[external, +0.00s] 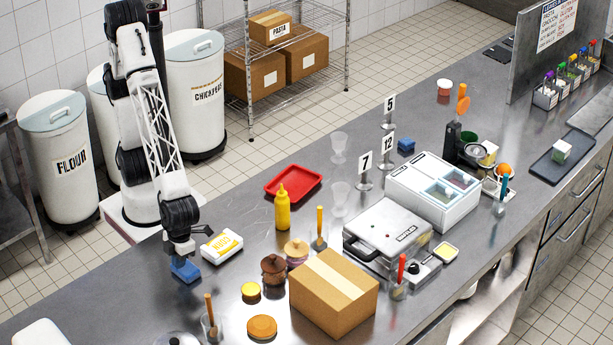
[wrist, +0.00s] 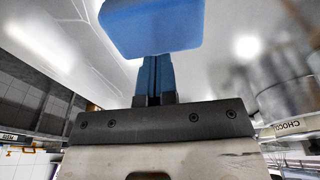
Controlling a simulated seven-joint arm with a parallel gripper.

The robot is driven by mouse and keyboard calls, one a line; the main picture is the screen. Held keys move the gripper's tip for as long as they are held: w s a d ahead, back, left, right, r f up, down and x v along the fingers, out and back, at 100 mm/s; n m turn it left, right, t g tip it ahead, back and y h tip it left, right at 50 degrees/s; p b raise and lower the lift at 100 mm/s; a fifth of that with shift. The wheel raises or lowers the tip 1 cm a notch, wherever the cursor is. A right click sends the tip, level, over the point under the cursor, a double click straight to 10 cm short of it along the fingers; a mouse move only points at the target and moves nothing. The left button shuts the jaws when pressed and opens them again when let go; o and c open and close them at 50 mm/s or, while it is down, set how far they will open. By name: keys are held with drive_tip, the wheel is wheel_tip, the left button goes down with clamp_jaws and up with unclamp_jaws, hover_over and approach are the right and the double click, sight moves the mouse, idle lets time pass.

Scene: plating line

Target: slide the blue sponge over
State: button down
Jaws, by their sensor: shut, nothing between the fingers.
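A blue sponge (external: 186,271) is on the steel counter, at the left in the external view, directly under my gripper. In the wrist view a blue block (wrist: 152,28), which looks like the same sponge, fills the top middle, just beyond the fingertips. My gripper (external: 181,256) points down with its fingers together. In the wrist view the narrow fingers (wrist: 155,78) are side by side with nothing between them, and their tips meet the sponge's edge in the picture. I cannot tell whether they touch it or press on it.
A white and yellow box (external: 222,246) lies close to the right of the sponge. A red tray (external: 293,183) and a yellow bottle (external: 282,208) are further right. A small blue block (external: 406,146) is by the number signs.

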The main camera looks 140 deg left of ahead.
sight(208, 250)
drive_tip(key=shift+a, duration=5.85)
drive_tip(key=shift+s+a+r+n, duration=0.2)
drive_tip(key=shift+s+r+n, duration=0.1)
drive_tip(key=shift+r, duration=0.25)
drive_tip(key=s+a+r+n+t, duration=0.1)
drive_tip(key=s+a+r+n, duration=0.2)
drive_tip(key=s+r+n, duration=0.2)
drive_tip(key=s+a+r+n+t+y, duration=0.1)
drive_tip(key=s+a+r+n, duration=0.2)
drive_tip(key=s, duration=0.8)
drive_tip(key=s+a+r+n, duration=0.3)
drive_tip(key=s+r+n, duration=0.4)
drive_tip(key=s+n, duration=0.2)
drive_tip(key=shift+r+t+y, duration=0.4)
drive_tip(key=shift+a, duration=0.1)
